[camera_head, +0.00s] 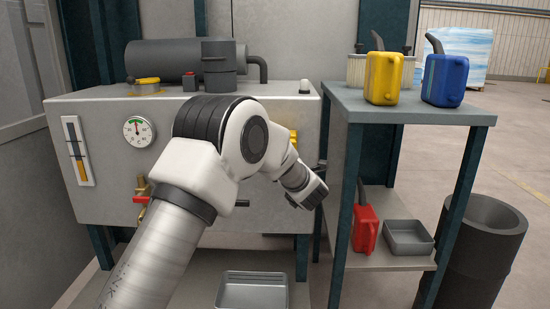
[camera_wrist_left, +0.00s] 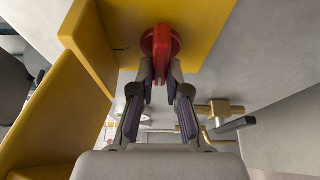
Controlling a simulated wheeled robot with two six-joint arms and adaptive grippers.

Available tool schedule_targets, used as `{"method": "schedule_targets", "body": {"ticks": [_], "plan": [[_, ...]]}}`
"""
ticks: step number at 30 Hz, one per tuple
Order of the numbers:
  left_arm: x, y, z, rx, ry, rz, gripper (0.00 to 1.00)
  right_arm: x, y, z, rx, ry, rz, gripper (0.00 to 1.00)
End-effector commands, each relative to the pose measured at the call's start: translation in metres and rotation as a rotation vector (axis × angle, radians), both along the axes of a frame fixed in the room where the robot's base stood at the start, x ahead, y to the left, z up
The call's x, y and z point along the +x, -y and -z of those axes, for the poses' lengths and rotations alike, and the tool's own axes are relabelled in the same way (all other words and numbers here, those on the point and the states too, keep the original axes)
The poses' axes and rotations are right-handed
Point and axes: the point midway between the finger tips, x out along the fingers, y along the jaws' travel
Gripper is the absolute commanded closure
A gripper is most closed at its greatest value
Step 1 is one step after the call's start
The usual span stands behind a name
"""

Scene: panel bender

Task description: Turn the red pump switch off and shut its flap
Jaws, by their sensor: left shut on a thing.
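The red pump switch (camera_wrist_left: 163,42) sits on a yellow plate (camera_wrist_left: 208,35) in the left wrist view. My left gripper (camera_wrist_left: 162,72) is shut on the red switch, with its fingertips on either side of the knob. A yellow flap (camera_wrist_left: 88,45) stands open, out from the plate, on the left of that view. In the head view only a bit of the yellow switch housing (camera_head: 293,138) shows past my left arm. The switch and my left fingers are hidden there. My right gripper is in neither view.
The grey tank (camera_head: 90,200) carries a gauge (camera_head: 138,131) and a brass valve with a red handle (camera_head: 142,198). A side table (camera_head: 420,110) with yellow (camera_head: 383,78) and blue (camera_head: 444,80) cans stands close on the right. A metal tray (camera_head: 252,290) lies below.

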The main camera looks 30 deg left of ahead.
Motion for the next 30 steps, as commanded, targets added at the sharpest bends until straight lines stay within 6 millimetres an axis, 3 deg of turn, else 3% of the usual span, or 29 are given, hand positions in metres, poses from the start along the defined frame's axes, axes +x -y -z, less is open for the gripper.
{"method": "schedule_targets", "body": {"ticks": [8, 9, 11, 22, 26, 30], "plan": [[0.000, 0.000, 0.001, -0.003, -0.001, 0.000, 1.00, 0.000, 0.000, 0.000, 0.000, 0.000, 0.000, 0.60], [0.000, 0.000, 0.001, -0.003, -0.001, 0.000, 0.82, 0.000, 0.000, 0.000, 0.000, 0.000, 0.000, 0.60], [0.000, 0.000, 0.001, -0.002, 0.000, 0.000, 0.61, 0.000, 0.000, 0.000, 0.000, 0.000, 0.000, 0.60], [-0.002, 0.004, 0.000, -0.001, -0.001, 0.001, 0.60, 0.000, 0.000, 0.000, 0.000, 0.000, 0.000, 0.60], [-0.014, 0.021, -0.001, 0.002, -0.001, 0.003, 0.60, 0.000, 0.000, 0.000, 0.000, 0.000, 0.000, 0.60], [-0.035, 0.051, -0.001, 0.003, -0.001, 0.005, 0.60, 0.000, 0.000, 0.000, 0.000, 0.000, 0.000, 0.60]]}}
